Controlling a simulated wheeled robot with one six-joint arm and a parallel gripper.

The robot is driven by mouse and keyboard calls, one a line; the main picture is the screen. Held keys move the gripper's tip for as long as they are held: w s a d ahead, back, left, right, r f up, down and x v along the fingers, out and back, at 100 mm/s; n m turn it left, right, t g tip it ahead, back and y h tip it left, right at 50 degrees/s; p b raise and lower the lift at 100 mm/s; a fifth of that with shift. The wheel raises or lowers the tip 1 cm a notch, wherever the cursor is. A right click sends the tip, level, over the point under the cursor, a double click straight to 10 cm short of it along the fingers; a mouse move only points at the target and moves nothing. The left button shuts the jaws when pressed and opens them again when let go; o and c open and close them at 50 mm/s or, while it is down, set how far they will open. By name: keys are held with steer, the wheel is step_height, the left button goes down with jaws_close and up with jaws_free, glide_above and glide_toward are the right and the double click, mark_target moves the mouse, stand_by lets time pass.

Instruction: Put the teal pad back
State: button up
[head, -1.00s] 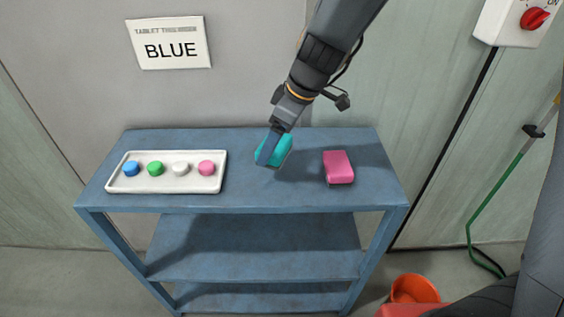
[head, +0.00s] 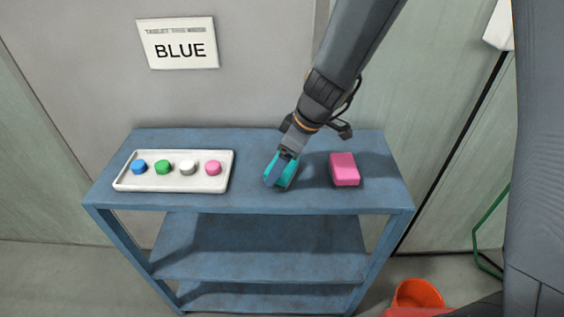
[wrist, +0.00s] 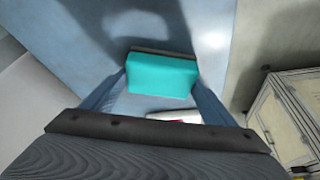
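The teal pad (head: 291,172) is between the fingers of my gripper (head: 281,172), over the blue table top between the white tray and the pink pad. In the wrist view the teal pad (wrist: 162,76) spans the gap between the two fingers (wrist: 160,92), and a dark strip shows along its far edge. My gripper is shut on it. The near finger covers part of the pad in the head view. I cannot tell whether the pad touches the table top.
The blue table (head: 260,198) has a white tray (head: 200,184) at left holding several coloured tablets. A pink pad (head: 344,169) lies to the right. A sign (head: 179,43) on the wall reads BLUE. An orange bucket (head: 418,294) stands on the floor.

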steer(key=o, duration=0.3)
steer(key=shift+r, duration=0.25)
steer(key=b+v, duration=0.1)
steer(key=v, duration=1)
steer(key=shift+d+r+b, duration=0.25)
steer(key=shift+r+b, duration=0.05)
steer(key=shift+b, duration=0.05)
steer(key=s+d+f+m+h, duration=0.2)
steer(key=s+d+f+m, duration=0.2)
steer(key=d+m, duration=0.3)
steer(key=s+d+f+m+h, duration=0.2)
steer(key=s+d+f+m, duration=0.2)
steer(key=d, duration=0.8)
steer(key=s+m, duration=0.2)
steer(key=m, duration=0.1)
steer(key=shift+s+f, duration=0.25)
steer(key=shift+f, duration=0.05)
